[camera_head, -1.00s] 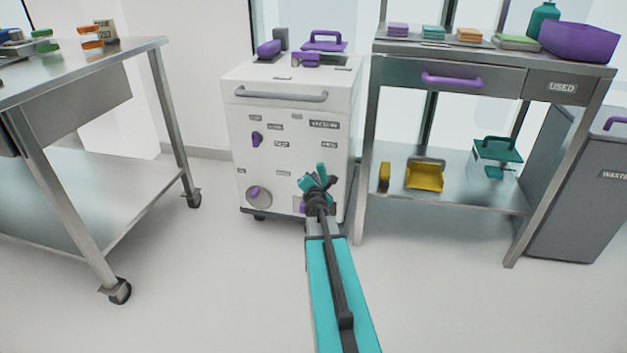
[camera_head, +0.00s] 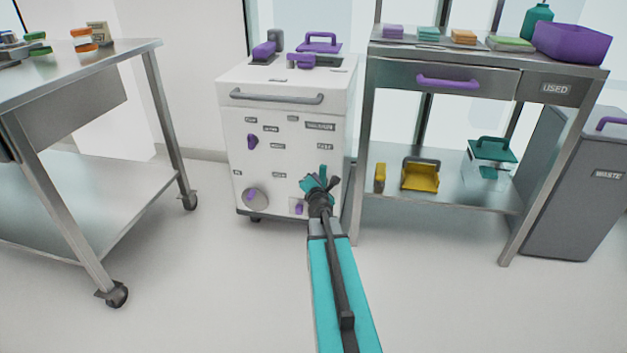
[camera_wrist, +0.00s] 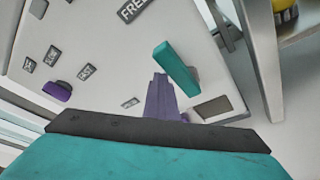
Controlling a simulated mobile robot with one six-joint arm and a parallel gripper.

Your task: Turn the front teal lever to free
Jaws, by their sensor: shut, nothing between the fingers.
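The teal lever (camera_wrist: 177,67) is a short bar on the white cart's front panel. In the wrist view it slants from upper left to lower right, below a "FREE" label (camera_wrist: 132,10). My gripper (camera_head: 318,188) is shut and empty at the lower right of the cart front in the head view. There it overlaps teal parts, and I cannot tell lever from gripper. In the wrist view its teal and dark body fills the bottom edge. A purple tapered piece (camera_wrist: 160,100) shows just below the lever; contact with the lever is not clear.
The white cart (camera_head: 238,142) carries purple knobs, labels and a grey handle. A steel table (camera_head: 150,180) stands left. A steel bench (camera_head: 440,205) stands close on the right, with a grey waste bin (camera_head: 570,215) beyond. The floor in front is clear.

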